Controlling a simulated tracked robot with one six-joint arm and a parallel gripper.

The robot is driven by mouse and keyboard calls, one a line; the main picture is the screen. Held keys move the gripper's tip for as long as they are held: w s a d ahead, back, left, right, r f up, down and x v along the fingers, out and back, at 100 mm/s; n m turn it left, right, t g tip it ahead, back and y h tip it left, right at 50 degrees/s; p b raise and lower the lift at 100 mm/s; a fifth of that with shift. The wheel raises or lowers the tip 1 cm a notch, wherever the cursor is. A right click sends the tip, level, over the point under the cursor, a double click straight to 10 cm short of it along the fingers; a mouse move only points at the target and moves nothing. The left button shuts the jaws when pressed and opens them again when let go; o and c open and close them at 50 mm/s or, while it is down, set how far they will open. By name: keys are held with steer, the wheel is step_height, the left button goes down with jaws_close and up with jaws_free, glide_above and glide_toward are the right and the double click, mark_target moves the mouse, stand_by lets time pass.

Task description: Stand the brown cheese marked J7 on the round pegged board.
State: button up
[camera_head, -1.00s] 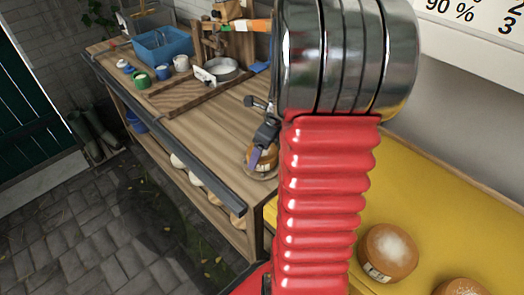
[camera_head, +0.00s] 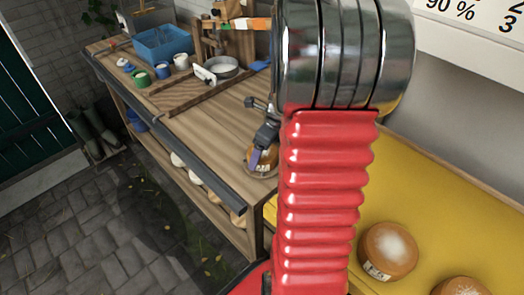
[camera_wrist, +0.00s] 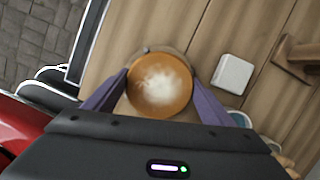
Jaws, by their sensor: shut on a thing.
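My gripper (camera_head: 263,148) is shut on a brown cheese (camera_head: 253,157) with a whitish patch on top. In the wrist view the purple fingers (camera_wrist: 160,92) are on either side of the cheese (camera_wrist: 160,86). The cheese is upright, over the round board (camera_head: 262,174) on the wooden bench. The board's pale rim (camera_wrist: 143,58) shows around the cheese in the wrist view, with a small grey peg at its edge. I cannot tell whether the cheese touches the board. Its mark is not readable. My red arm hides part of the bench.
Two more brown cheeses, (camera_head: 388,251) and (camera_head: 462,287), lie on the yellow surface (camera_head: 430,205) at right. A white square piece (camera_wrist: 232,74) lies close to the board. A metal pan (camera_head: 222,68), mugs (camera_head: 162,70) and a blue tub (camera_head: 163,43) stand farther along the bench.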

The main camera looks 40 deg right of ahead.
steer(key=shift+f, duration=0.1)
steer(key=o, duration=1.5)
steer(key=shift+c, duration=0.2)
steer(key=v, duration=1.3)
steer(key=shift+s+r, duration=0.25)
steer(key=shift+r, duration=0.05)
